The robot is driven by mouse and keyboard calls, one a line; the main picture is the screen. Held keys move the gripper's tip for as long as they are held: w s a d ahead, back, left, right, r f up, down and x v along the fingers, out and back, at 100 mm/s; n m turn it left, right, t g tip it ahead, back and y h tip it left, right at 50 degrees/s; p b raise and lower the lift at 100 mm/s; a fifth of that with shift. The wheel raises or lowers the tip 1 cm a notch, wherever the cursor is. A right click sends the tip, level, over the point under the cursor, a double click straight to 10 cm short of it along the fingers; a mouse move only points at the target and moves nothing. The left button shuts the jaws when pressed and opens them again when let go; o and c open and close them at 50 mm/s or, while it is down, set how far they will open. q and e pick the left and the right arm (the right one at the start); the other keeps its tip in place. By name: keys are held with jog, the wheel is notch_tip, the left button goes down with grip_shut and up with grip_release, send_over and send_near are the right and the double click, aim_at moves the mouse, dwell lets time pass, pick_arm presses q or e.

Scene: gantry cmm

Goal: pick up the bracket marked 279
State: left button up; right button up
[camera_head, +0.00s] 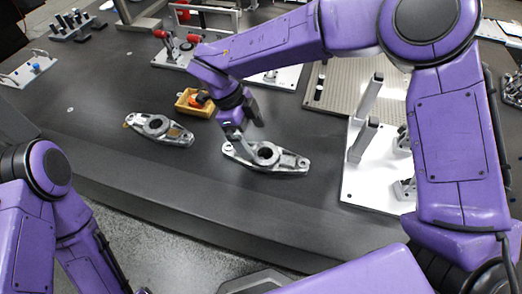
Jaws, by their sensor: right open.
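Two grey metal brackets with round bores lie on the dark table. One bracket (158,129) is left of centre, with a brownish patch near its right end. The other bracket (266,156) is nearer the middle. I cannot read a number on either one. My right gripper (243,128) is over the left part of the middle bracket, pointing down, with its fingers apart. I cannot tell whether the fingers touch the bracket. My left arm shows at the lower left, but its gripper is out of view.
A small yellow tray (188,106) with orange and dark items sits behind the brackets. A white fixture plate (372,186) with upright posts stands at the right. A perforated plate (345,92) lies behind it. Red-handled clamps (168,45) stand at the back. The table front is clear.

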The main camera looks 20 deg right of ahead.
aim_at(265, 152)
jog(key=shift+s+d+f, duration=0.6)
jog(key=shift+s+f, duration=0.2)
jog(key=shift+s, duration=0.1)
jog(key=f, duration=0.1)
jog(key=d+f, duration=0.1)
jog(key=f, duration=0.2)
jog(key=shift+w+d+f, duration=0.1)
jog(key=shift+d+f, duration=0.2)
jog(key=shift+s+d+f, duration=0.15)
jog(key=shift+s+f, duration=0.15)
jog(key=shift+w, duration=0.1)
jog(key=c, duration=1.3)
